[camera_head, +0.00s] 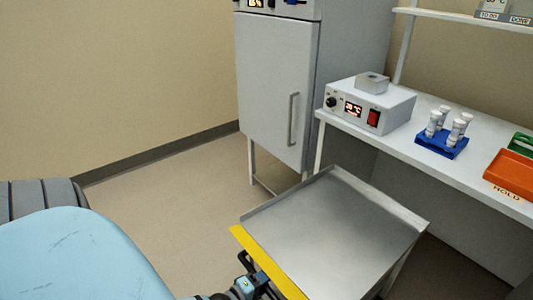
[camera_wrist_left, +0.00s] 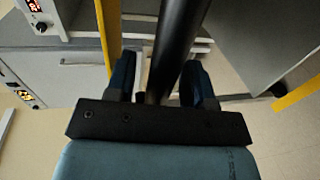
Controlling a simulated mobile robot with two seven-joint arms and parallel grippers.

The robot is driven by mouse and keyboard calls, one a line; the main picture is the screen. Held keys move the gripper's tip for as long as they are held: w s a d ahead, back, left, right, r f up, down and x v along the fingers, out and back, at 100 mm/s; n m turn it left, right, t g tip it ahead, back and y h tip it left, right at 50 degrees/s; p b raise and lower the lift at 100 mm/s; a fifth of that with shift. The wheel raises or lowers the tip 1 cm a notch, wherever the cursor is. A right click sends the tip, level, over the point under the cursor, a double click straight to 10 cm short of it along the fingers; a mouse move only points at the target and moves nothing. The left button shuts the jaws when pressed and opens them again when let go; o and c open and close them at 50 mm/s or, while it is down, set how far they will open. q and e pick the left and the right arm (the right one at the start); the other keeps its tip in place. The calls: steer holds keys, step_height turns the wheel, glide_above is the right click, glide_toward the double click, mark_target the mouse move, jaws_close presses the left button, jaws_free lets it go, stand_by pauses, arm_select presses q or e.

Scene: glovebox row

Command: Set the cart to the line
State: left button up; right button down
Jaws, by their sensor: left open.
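The cart (camera_head: 335,230) has a bare grey metal top with a low rim and stands in front of the bench. A yellow strip (camera_head: 262,258) runs along its near left edge; I cannot tell whether it is on the cart or on the floor. My left gripper (camera_head: 252,282) is at the bottom of the head view, beside that strip. In the left wrist view my left gripper (camera_wrist_left: 162,82) is open, with a thick black bar (camera_wrist_left: 178,40) between its fingers. I cannot tell whether the fingers touch it. My right gripper is not in view.
A grey cabinet (camera_head: 275,85) on legs stands behind the cart. The white bench (camera_head: 440,165) at right holds a device with a red switch (camera_head: 368,112), a blue rack (camera_head: 441,143) with several white vials and an orange tray (camera_head: 512,172). The floor (camera_head: 170,200) left of the cart is clear.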

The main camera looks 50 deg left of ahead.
arm_select(q)
steer(key=p+v, duration=0.1)
steer(key=v, duration=1.1)
steer(key=shift+s+r, duration=0.2)
steer(key=shift+s, duration=0.15)
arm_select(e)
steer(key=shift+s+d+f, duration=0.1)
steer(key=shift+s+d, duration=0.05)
